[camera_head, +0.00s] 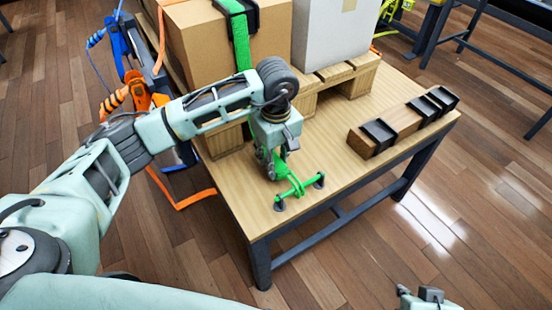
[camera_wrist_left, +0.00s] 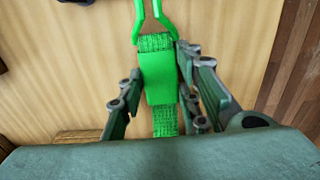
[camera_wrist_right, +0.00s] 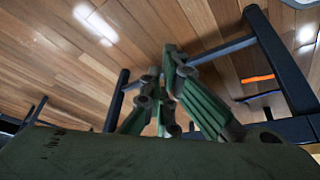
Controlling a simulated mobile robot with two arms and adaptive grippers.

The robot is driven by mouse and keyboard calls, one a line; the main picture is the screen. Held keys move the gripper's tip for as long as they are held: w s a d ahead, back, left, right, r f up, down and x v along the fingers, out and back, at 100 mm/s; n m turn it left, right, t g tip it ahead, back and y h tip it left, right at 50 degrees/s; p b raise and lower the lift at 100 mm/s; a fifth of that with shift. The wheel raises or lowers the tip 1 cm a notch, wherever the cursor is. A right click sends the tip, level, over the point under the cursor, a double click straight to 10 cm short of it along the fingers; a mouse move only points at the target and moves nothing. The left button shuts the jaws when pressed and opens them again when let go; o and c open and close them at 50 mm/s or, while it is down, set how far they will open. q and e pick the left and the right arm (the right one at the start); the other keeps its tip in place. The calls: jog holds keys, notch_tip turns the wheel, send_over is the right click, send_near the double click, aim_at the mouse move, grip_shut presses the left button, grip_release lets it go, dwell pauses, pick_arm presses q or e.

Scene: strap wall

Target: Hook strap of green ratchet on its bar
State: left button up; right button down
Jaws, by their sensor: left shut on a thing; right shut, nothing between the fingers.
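The green strap (camera_head: 241,45) runs over the cardboard box and down toward the table. My left gripper (camera_head: 275,170) is low over the tabletop near its front corner, shut on the green strap's end piece. In the left wrist view the end piece (camera_wrist_left: 158,80) sits between the fingers (camera_wrist_left: 158,72), with a two-pronged green hook (camera_wrist_left: 141,32) beyond it. The green bar (camera_head: 299,190) stands between two dark feet just in front of my left gripper. The hook reaches the bar; I cannot tell whether it is around it. My right gripper (camera_wrist_right: 160,85) is shut and empty, away from the table.
The cardboard box (camera_head: 195,45) and a white box (camera_head: 332,35) stand on a wooden pallet (camera_head: 345,78). A wooden block with black brackets (camera_head: 405,122) lies on the table's right side. An orange strap (camera_head: 180,200) hangs at the left. The tabletop (camera_head: 345,140) between is clear.

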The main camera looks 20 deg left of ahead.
dwell(0.3)
pick_arm(q)
jog(key=shift+w+a, duration=0.1)
pick_arm(e)
jog(key=shift+w+a+r+t, duration=0.15)
jog(key=shift+w+a+t, duration=0.1)
jog(key=shift+w, duration=0.25)
jog(key=shift+w+a+r+t, duration=0.15)
jog(key=shift+w+a+t, duration=0.1)
jog(key=shift+w, duration=0.2)
jog(key=shift+w, duration=0.1)
jog(key=shift+d, duration=0.1)
pick_arm(q)
jog(key=o, duration=1.3)
